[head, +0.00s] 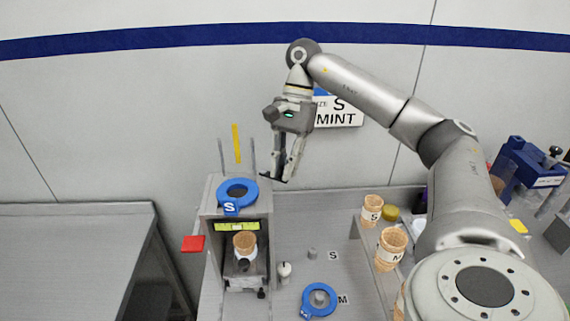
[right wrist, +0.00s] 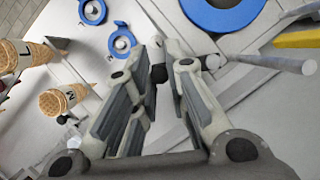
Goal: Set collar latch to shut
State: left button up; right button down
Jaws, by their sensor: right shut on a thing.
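A grey stand (head: 212,235) holds a blue collar (head: 238,188) marked S on its top. The collar also shows in the right wrist view (right wrist: 222,14). My right gripper (head: 281,177) points down at the stand's top right edge, beside the collar. In the right wrist view its fingers (right wrist: 172,66) come close together on a small dark part, which I take for the collar latch (right wrist: 158,74). The fingers hide most of it, so I cannot tell the latch's position. My left gripper is not in view.
Thin upright rods (head: 221,154) and a yellow strip (head: 237,143) rise behind the collar. A cone (head: 245,243) stands inside the stand. Another blue collar (head: 319,299) lies on the table at right. Cones (head: 391,247) stand in a rack further right.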

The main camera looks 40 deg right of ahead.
jog(key=shift+s+a+f+m+b, duration=0.15)
jog(key=shift+a+m+b, duration=0.1)
jog(key=shift+m+b, duration=0.35)
jog(key=shift+s+a+m+t+b, duration=0.1)
jog(key=shift+a+m+t+b, duration=0.5)
jog(key=shift+m+b, duration=0.4)
jog(key=m, duration=0.1)
jog(key=a+m+t+b, duration=0.1)
jog(key=m, duration=0.2)
jog(key=shift+a+t+b, duration=0.25)
jog(key=shift+t+b, duration=0.05)
jog(key=m, duration=0.1)
jog(key=a+m+t, duration=0.1)
jog(key=m, duration=0.1)
jog(key=shift+w+a+b, duration=0.3)
jog(key=shift+w+a+m+t+h, duration=0.25)
jog(key=shift+a+m+t+h, duration=0.1)
jog(key=shift+m, duration=0.6)
jog(key=shift+w+a+m+t+h, duration=0.25)
jog(key=shift+m+h, duration=0.1)
jog(key=shift+m, duration=0.6)
jog(key=c, duration=1.5)
grip_release()
